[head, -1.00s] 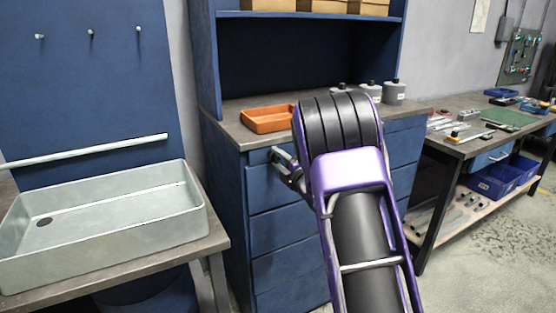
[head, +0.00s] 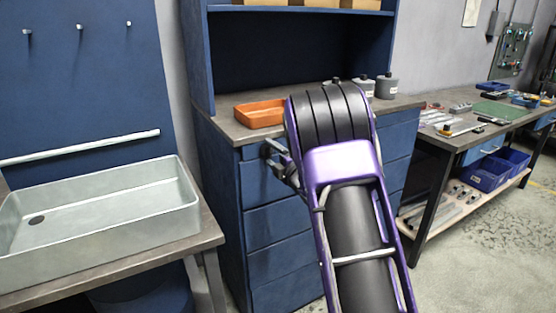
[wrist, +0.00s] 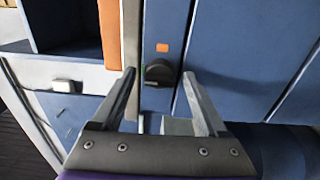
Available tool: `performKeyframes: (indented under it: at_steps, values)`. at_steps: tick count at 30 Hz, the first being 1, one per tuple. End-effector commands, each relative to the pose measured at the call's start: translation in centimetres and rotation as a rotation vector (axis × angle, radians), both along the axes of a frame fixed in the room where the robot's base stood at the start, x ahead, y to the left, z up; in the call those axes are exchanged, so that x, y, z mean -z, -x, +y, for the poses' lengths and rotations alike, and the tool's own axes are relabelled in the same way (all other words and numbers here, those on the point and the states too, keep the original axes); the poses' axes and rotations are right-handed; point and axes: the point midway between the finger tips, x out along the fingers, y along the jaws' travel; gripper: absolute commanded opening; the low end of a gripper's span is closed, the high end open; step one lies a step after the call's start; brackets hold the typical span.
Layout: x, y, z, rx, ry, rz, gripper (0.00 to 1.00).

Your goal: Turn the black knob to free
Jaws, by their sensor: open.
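My gripper (wrist: 158,75) is open, with one fingertip on each side of the knob in the picture. A narrow gap shows at the left finger; I cannot tell whether the right finger touches the knob. In the head view, my gripper (head: 277,156) is at the cabinet's upper front, and the knob cannot be seen there.
The blue drawer cabinet (head: 270,228) carries an orange tray (head: 261,113) and grey containers (head: 386,87). A sink (head: 100,228) stands at the left. A workbench (head: 459,145) with tools and blue bins (head: 487,174) stands at the right. Open floor lies at the lower right.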

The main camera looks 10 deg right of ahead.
Motion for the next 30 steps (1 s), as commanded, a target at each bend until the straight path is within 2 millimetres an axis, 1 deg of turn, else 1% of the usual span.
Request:
performKeyframes:
  at_steps: [5, 8, 15, 21, 25, 30]
  values:
    - [0.0, 2.0, -0.7, 0.002, -0.001, 0.001, 0.76]
    - [-0.1, 4.1, -1.5, 0.004, 0.000, 0.001, 0.76]
    - [0.0, 9.8, -3.4, 0.004, 0.000, 0.002, 0.76]
    - [0.0, 13.8, -4.6, 0.004, -0.001, 0.000, 0.76]
    - [0.0, 15.4, -5.1, 0.003, 0.000, 0.001, 0.76]
    - [0.0, 16.4, -5.4, 0.001, 0.000, 0.001, 0.76]
